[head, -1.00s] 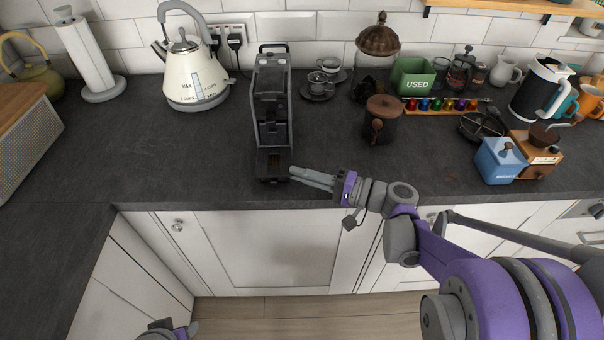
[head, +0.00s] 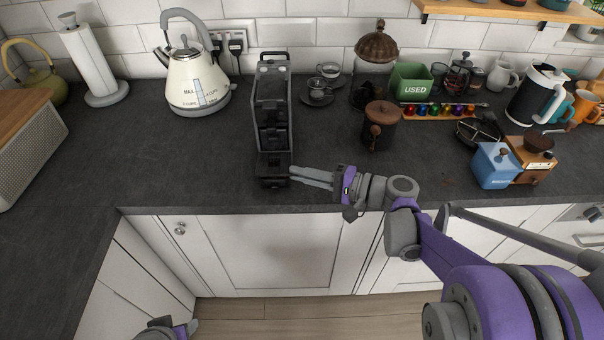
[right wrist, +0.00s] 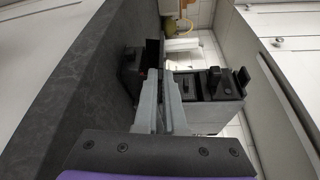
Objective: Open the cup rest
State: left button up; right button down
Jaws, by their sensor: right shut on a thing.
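The black and grey coffee machine (head: 271,105) stands near the middle of the worktop, its front facing me. Its dark cup rest (head: 271,166) is at the low front end. My right gripper (head: 292,176) reaches in from the right, with its fingertips at the right edge of the cup rest and its fingers shut on it. In the right wrist view, the fingers (right wrist: 165,78) are close together against the dark cup rest part (right wrist: 153,53), beside the machine body (right wrist: 212,92). The exact tilt of the cup rest is hard to tell. My left gripper (head: 168,330) shows only partly at the bottom left.
A cream kettle (head: 194,82) stands left of the machine. Dark cups on saucers (head: 318,92) and a brown-lidded jar (head: 380,128) stand to its right.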

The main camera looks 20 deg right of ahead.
jog(key=r+m+p, duration=0.1)
jog(key=r+m+g+p, duration=0.1)
jog(key=shift+w+d+r, duration=0.1)
jog(key=shift+w+r, duration=0.2)
jog(key=shift+w, duration=0.1)
jog(key=w+d+r+m+g+p, duration=0.1)
jog(key=w+r+m+g+p, duration=0.1)
jog(key=w+r+m+g, duration=0.2)
jog(key=shift+w+d+m+g+h+p, duration=0.15)
jog(key=shift+w+m+g+h+p, duration=0.2)
jog(key=shift+m, duration=1.45)
jog(key=shift+f, duration=0.1)
jog(key=shift+s, duration=0.1)
jog(key=c, duration=1)
grip_release()
